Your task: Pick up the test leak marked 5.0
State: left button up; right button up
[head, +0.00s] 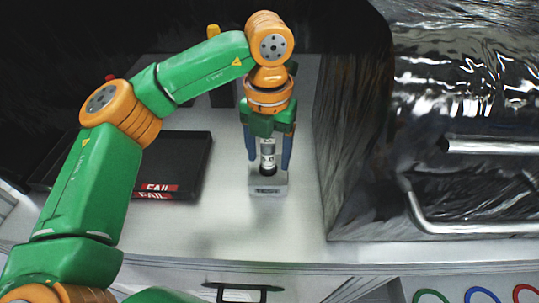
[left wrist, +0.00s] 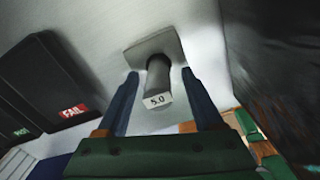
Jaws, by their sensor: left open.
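The test leak marked 5.0 (left wrist: 158,76) is a small grey cylinder with a white label at its end, standing on a square grey base (left wrist: 148,45). In the head view the leak (head: 268,148) stands upright on a light block (head: 268,188) with a small dark label on its front. My left gripper (head: 270,160) points down over it, its two blue fingers open on either side of the cylinder. In the left wrist view small gaps show between the fingers (left wrist: 160,76) and the cylinder. My right gripper is not in view.
A black tray (head: 190,150) with red FAIL labels lies left of the leak; it also shows in the left wrist view (left wrist: 62,75). A large shiny foil-covered body (head: 355,150) with metal tubes stands on the right. The bench in front is clear.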

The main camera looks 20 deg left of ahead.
pick_arm(q)
jog(key=shift+w+a+f, duration=0.1)
jog(key=shift+a+f, duration=0.1)
jog(key=shift+f, duration=0.6)
jog(key=shift+d, duration=0.2)
jog(key=c, duration=0.4)
jog(key=shift+a, duration=0.1)
grip_shut()
jog(key=shift+r, duration=0.1)
